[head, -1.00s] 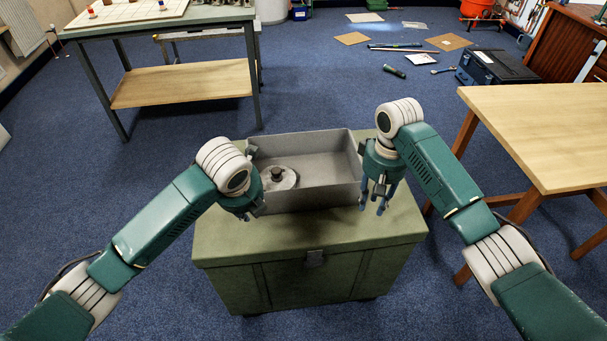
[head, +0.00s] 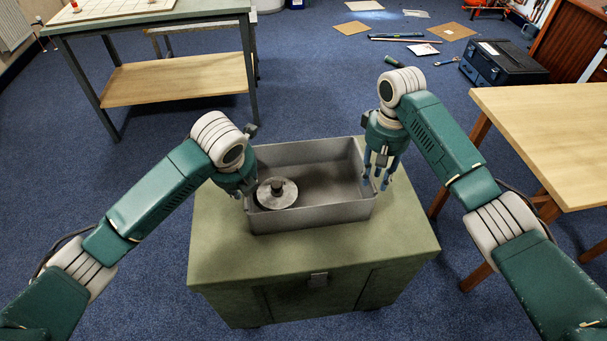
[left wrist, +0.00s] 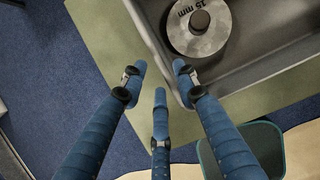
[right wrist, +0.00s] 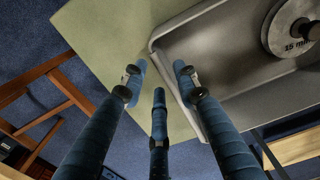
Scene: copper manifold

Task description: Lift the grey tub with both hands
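The grey tub (head: 318,217), an open rectangular box, sits level on a green chest (head: 225,250). A round metal weight (head: 277,193) marked 15 mm lies inside at its left end. My left gripper (head: 246,186) is at the tub's left end; its fingers are partly hidden in the head view. In the left wrist view, its fingers (left wrist: 158,76) are spread and empty beside the tub's corner (left wrist: 268,72). My right gripper (head: 377,182) is open at the tub's right end. In the right wrist view, its fingers (right wrist: 158,77) are spread, one overlapping the tub's wall (right wrist: 180,83). Contact is unclear.
A wooden table (head: 545,130) stands close on the right. A workbench with a shelf (head: 180,80) stands at the back left. A dark toolbox (head: 503,62) and scattered tools lie on the blue floor (head: 320,80) behind. The chest top is clear in front of the tub.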

